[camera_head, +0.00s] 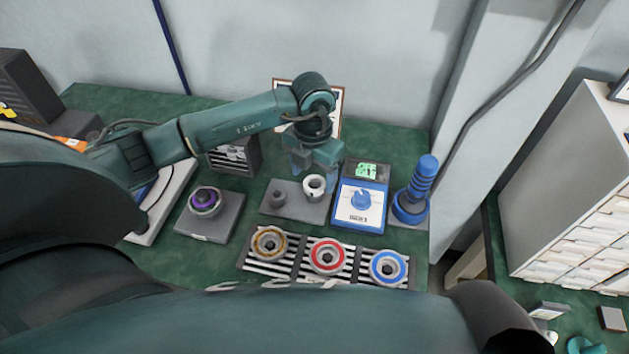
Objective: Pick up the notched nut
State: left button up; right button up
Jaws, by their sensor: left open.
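A pale ring with a gap in its rim, which looks like the notched nut (314,187), stands on the right part of a grey plate (291,210). A small dark grey cylindrical part (278,198) stands on the same plate to its left. My left gripper (315,172) points down just above and behind the pale ring, with its jaws open. Whether a finger touches the ring cannot be told from this angle. My right gripper is not in view.
A blue device with a dial (360,204) stands close on the right, with a blue tool (420,190) beyond it. A striped tray (298,262) with three coloured rings lies in front. A purple-centred part (205,201) sits on a grey block at left.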

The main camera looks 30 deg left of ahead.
pick_arm(q)
jog(key=shift+f, duration=1.1)
jog(key=c, duration=1.1)
